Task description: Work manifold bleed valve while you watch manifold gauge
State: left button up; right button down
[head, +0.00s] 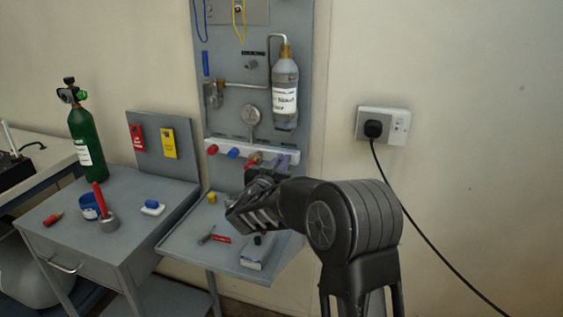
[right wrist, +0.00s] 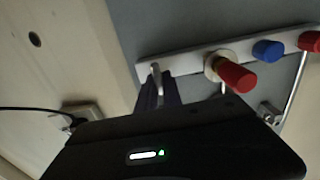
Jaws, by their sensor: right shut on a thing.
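The manifold (head: 222,147) is a pale bar with coloured knobs on the grey wall panel; it crosses the top of the right wrist view (right wrist: 192,59). The bleed valve (right wrist: 156,72) is a small metal piece at the bar's end, beside the brass fitting with a red knob (right wrist: 236,75). My right gripper (right wrist: 157,92) is shut on the bleed valve, its dark fingers partly hiding it. In the head view this gripper (head: 281,163) is at the bar's right end. My left gripper is not in view.
A labelled bottle (head: 285,93) hangs above the bar. Below is a grey shelf (head: 185,245) with small tools. At left, a grey cabinet (head: 125,237) carries a green cylinder (head: 86,143). A plugged wall socket (head: 398,127) and hanging cable are at right.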

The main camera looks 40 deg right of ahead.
jog(key=n+p, duration=0.1)
jog(key=p, duration=0.1)
jog(key=n+p, duration=0.1)
jog(key=p, duration=0.1)
jog(key=n+p, duration=0.2)
jog(key=shift+w+a+r+p, duration=0.15)
jog(key=shift+r+p, duration=0.1)
jog(key=shift+p, duration=0.1)
jog(key=shift+f+n, duration=0.2)
jog(key=shift+n, duration=0.1)
jog(key=shift+f, duration=0.15)
jog(key=c, duration=1.5)
grip_release()
jog(key=v, duration=0.7)
jog(key=shift+a+b, duration=0.3)
jog(key=shift+a, duration=0.05)
